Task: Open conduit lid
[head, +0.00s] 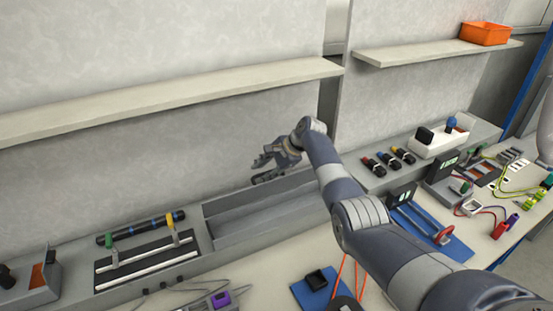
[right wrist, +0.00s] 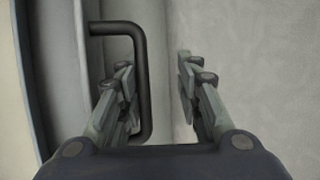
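My right gripper (head: 272,163) is open over the grey conduit channel (head: 225,232) along the back of the bench in the head view. In the right wrist view, a black U-shaped handle (right wrist: 141,75) stands on a pale grey surface. The handle's long bar lies in the picture between the two spread fingers of the right gripper (right wrist: 155,75), closer to the left finger. The left finger overlaps the handle's inner opening. I cannot tell whether it touches. The handle is not discernible in the head view. My left gripper is not in view.
A tool tray (head: 140,258) with green and yellow handled tools lies to the left. To the right are a white box (head: 440,140), a blue board (head: 435,232) and several wired parts. A long shelf (head: 170,95) overhangs the back; an orange bin (head: 485,33) sits on another shelf.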

